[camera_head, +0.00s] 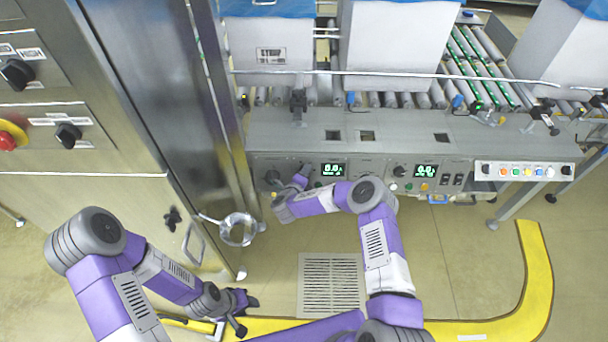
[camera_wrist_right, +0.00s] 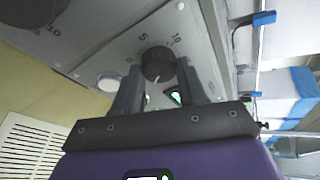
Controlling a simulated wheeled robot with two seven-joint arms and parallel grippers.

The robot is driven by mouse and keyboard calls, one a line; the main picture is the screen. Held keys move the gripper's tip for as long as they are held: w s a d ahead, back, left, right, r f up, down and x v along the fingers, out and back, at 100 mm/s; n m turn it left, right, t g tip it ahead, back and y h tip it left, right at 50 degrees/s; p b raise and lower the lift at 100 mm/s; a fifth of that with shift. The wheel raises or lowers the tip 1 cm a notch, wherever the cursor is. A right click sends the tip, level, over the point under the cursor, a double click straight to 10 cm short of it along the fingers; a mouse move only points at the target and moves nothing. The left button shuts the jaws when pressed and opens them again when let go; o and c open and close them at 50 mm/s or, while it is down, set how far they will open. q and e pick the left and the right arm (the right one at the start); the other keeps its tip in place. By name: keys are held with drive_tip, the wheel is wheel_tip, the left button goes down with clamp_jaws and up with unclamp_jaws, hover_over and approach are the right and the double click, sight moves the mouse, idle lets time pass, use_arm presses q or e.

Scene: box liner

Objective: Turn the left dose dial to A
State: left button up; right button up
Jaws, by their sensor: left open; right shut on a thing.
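A black round dial (camera_wrist_right: 157,60) with a printed scale, with 5 and 10 legible, shows in the right wrist view. My right gripper (camera_wrist_right: 157,78) has a finger on each side of it and is shut on it. A white pointer mark shows low on the dial. I cannot read a letter A. In the head view my right gripper (camera_head: 301,176) is at the panel just left of the left green display (camera_head: 333,169) and hides this dial. My left gripper (camera_head: 241,308) is open and empty, low over the floor.
A larger black dial (camera_head: 272,177) is left of my right gripper. Another dial (camera_head: 400,171) stands beside the right display (camera_head: 425,171). A button strip (camera_head: 525,171) is further right. A steel cabinet (camera_head: 80,155) stands at left. A floor grate (camera_head: 331,283) lies below the panel.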

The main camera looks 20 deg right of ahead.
drive_tip(key=shift+w+r, duration=0.1)
idle(0.5)
drive_tip(key=o, duration=1)
drive_tip(key=shift+o, duration=0.2)
drive_tip(key=p+v, duration=0.3)
drive_tip(key=v, duration=0.4)
drive_tip(key=shift+s+a, duration=0.15)
drive_tip(key=shift+s, duration=0.1)
drive_tip(key=shift+r, duration=0.1)
